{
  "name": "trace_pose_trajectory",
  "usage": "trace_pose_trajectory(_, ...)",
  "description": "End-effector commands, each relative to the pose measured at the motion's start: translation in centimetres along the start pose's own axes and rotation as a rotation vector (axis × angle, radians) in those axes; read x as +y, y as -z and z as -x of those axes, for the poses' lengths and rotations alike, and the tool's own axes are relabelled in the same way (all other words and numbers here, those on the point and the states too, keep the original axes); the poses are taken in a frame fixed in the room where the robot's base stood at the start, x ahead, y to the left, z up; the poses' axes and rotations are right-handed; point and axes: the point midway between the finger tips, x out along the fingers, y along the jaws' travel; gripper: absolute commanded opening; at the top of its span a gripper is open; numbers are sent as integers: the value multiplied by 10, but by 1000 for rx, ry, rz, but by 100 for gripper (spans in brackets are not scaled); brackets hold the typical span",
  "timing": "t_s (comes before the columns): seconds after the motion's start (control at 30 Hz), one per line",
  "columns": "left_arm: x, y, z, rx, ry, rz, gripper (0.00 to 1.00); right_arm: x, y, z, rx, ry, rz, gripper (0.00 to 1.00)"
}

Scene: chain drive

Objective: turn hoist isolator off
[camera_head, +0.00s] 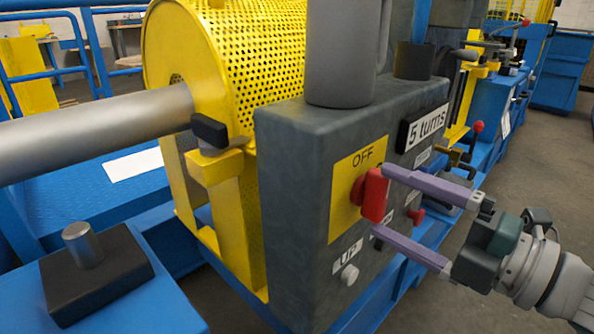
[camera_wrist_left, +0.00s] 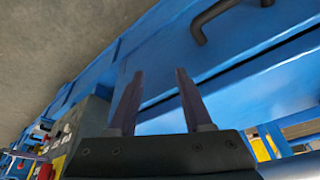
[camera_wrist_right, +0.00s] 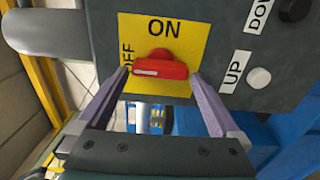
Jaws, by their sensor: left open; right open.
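The hoist isolator is a red knob (camera_head: 375,193) on a yellow plate (camera_head: 345,215) on the grey box's face. Its long bar is upright in the head view, and OFF reads above it. In the right wrist view the knob (camera_wrist_right: 160,67) lies level, its pale mark at the end towards OFF; ON reads on the side above. My right gripper (camera_head: 381,202) is open, one fingertip by each end of the knob; I cannot tell whether they touch it. My left gripper (camera_wrist_left: 153,100) is open and empty by a blue surface, outside the head view.
Grey floor is free at right.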

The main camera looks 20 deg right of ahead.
Motion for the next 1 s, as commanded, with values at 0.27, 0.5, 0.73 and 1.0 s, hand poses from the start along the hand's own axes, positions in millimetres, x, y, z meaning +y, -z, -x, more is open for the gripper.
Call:
trace_pose_trajectory(0.27,1,3,9,1,-4,5,50,1,0,57,0,4,-1,100)
trace_pose_trajectory(0.5,1,4,10,0,-4,4,50,1,0,81,0,0,1,100)
trace_pose_trajectory(0.73,0,3,10,0,-2,2,50,1,0,83,0,-1,1,100)
trace_pose_trajectory(1.0,-2,3,10,-1,3,-4,50,1,0,82,0,-1,1,100)
